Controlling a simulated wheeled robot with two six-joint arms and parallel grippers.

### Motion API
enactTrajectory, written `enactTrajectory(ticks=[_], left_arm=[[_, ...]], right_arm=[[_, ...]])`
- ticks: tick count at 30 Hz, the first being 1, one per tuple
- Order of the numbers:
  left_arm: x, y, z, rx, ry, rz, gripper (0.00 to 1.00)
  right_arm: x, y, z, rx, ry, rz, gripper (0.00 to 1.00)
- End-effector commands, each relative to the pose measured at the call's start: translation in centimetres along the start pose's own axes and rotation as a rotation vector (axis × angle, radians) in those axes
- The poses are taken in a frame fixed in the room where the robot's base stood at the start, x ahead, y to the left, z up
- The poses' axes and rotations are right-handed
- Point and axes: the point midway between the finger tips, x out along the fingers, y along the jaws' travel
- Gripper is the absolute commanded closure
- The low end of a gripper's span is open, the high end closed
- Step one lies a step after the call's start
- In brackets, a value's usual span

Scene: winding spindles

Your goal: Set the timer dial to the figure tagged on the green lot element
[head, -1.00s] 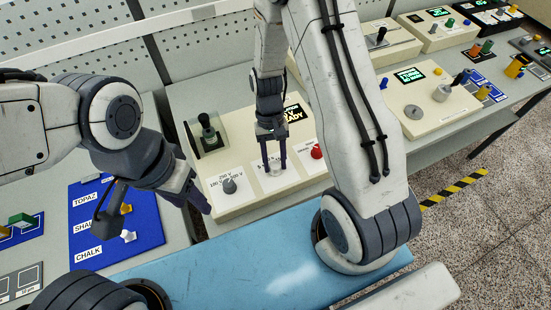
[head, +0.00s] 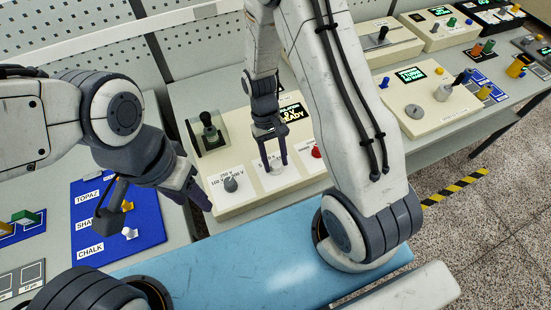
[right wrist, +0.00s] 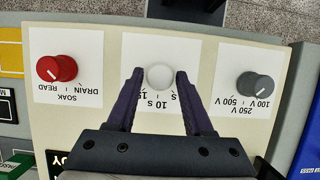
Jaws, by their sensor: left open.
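A cream panel (head: 240,199) has three dials on white cards. The white middle dial (right wrist: 160,76) sits on a card whose partly hidden print reads "10 s" and a figure starting with 1; this appears to be the timer dial. My right gripper (head: 274,162) is over this card, its purple fingers apart on either side of the white dial, with gaps visible in the right wrist view (right wrist: 158,82). My left gripper (head: 194,196) is at the panel's left, partly hidden by its own wrist. A green block (head: 24,217) lies far left; no figure on it is readable.
A grey dial (right wrist: 255,85) marked in volts and a red dial (right wrist: 57,69) marked "SOAK, DRAIN, READ" flank the white dial. A blue board (head: 90,222) labelled TOPAZ and CHALK lies left.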

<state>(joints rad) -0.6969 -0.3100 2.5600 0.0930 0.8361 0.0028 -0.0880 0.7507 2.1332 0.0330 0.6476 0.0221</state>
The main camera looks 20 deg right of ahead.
Motion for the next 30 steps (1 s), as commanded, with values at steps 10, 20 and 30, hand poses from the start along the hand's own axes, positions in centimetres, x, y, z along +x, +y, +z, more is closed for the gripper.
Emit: enactTrajectory(ticks=[10,20,30], left_arm=[[0.0,0.0,0.0,0.000,0.000,0.000,0.50],[1.1,-0.1,0.1,0.001,0.000,0.000,0.50],[2.0,-0.1,0.1,0.001,0.000,0.000,0.50]], right_arm=[[0.0,0.0,0.0,0.001,-0.001,-0.001,0.26],[-4.3,0.0,-0.2,0.001,0.007,-0.001,0.26],[-9.8,0.0,-0.1,0.002,0.002,-0.001,0.26]])
